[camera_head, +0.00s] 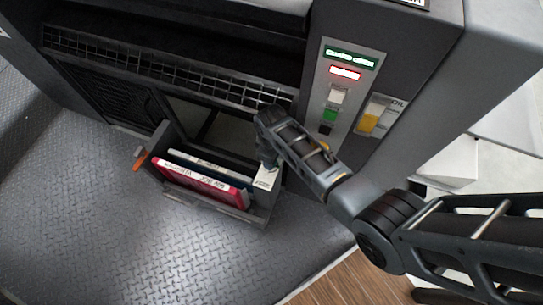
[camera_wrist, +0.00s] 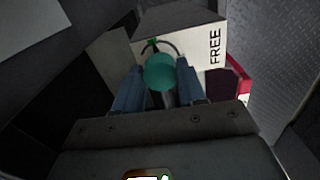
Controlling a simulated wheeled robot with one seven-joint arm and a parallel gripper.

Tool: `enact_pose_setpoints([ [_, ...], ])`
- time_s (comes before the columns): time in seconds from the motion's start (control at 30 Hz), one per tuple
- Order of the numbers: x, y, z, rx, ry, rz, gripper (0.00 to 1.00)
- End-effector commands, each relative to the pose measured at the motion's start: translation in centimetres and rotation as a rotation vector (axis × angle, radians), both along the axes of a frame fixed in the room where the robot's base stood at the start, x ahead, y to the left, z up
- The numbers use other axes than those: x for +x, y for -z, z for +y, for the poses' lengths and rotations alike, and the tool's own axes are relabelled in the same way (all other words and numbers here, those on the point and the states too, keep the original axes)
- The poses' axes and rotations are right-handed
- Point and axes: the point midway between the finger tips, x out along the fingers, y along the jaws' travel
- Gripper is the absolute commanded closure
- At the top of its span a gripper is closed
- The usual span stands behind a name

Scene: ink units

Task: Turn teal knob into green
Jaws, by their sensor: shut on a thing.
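The teal knob (camera_wrist: 160,70) is round and shows between the two blue-grey fingers of my gripper (camera_wrist: 158,84) in the wrist view. The fingers are shut on it, one on each side. A thin dark arc with a small green mark (camera_wrist: 151,45) shows just beyond the knob, on the white block (camera_wrist: 203,50) marked FREE. Which way the knob points cannot be told. In the head view my gripper (camera_head: 267,160) reaches down to the white block (camera_head: 267,179) at the right end of the open drawer, and hides the knob.
The open drawer (camera_head: 235,212) holds a red ink unit (camera_head: 199,182) and a dark blue one with a white label. An orange handle (camera_head: 139,158) sticks out at its left. A panel with lit signs (camera_head: 350,58) and a green button (camera_head: 330,115) stands above right.

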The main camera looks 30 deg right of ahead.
Motion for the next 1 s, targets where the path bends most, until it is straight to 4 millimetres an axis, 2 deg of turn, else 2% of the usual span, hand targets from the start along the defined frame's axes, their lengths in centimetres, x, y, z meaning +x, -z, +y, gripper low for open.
enact_pose_setpoints([
  [0.57,0.02,0.01,0.07,0.001,-0.036,0.0,0.91],
  [0.6,0.02,0.01,0.07,0.001,-0.036,0.0,0.58],
  [0.83,0.02,0.01,0.05,0.001,-0.035,-0.001,0.36],
  [1.0,0.02,0.0,0.02,0.001,-0.035,-0.001,0.34],
])
